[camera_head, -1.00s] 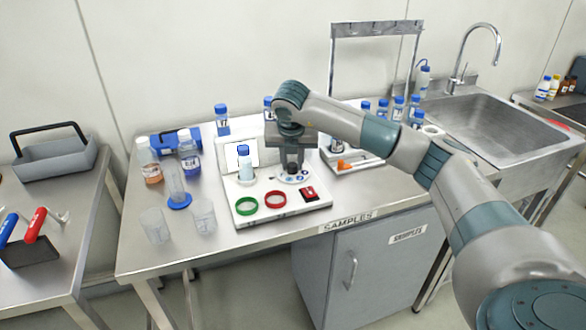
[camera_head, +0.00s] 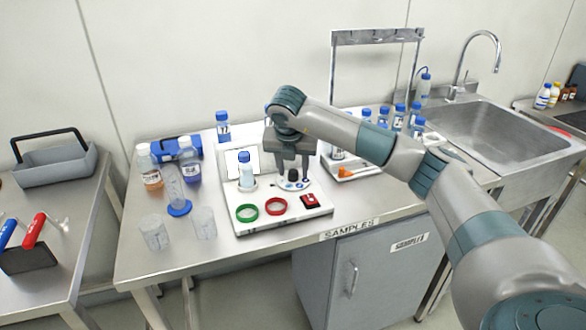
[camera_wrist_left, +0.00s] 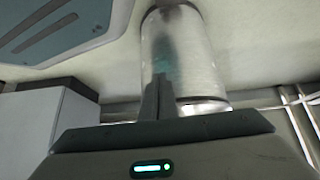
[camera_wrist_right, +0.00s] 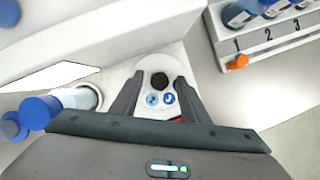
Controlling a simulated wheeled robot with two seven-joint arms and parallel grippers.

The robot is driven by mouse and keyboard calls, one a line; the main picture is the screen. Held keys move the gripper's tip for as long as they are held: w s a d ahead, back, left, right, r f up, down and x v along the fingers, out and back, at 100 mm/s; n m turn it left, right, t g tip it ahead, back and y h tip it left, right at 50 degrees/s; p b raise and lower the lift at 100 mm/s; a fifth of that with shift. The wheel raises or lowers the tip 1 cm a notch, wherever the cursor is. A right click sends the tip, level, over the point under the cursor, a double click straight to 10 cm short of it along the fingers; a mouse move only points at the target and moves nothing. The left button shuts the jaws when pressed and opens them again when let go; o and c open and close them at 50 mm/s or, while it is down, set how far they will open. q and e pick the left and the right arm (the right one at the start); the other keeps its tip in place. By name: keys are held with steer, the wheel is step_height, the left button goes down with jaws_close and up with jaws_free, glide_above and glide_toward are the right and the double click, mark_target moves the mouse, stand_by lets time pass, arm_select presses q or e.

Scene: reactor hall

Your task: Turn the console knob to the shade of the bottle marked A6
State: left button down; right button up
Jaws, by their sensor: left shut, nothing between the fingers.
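The white console (camera_head: 290,222) stands on the steel bench. Its black knob (camera_head: 292,173) sits on a round dial with blue-toned spots, which also show beside the knob in the right wrist view (camera_wrist_right: 160,80). My right gripper (camera_head: 292,178) points down over the dial, open, one finger on each side of the knob; I cannot tell whether they touch it. A blue-capped bottle (camera_head: 246,177) stands on the console, left of the knob; its marking is unreadable. Several other blue-capped bottles stand behind; I cannot pick out A6. My left gripper (camera_wrist_left: 160,95) is shut and empty.
A green ring (camera_head: 247,213), a red ring (camera_head: 275,206) and a red block (camera_head: 309,200) are at the console's front. Clear beakers (camera_head: 154,232) stand left. A numbered bottle rack (camera_wrist_right: 262,42) is right of the console. A sink (camera_head: 490,130) lies farther right.

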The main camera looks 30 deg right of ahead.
steer(key=shift+s+a+r, duration=0.15)
steer(key=shift+a+r, duration=0.05)
steer(key=shift+r, duration=0.3)
arm_select(q)
steer(key=shift+s+a+f+g+b, duration=0.35)
steer(key=shift+a+f+g+b, duration=0.15)
steer(key=shift+a+f+b, duration=0.15)
arm_select(e)
steer(key=v, duration=1.6)
steer(key=shift+r, duration=0.15)
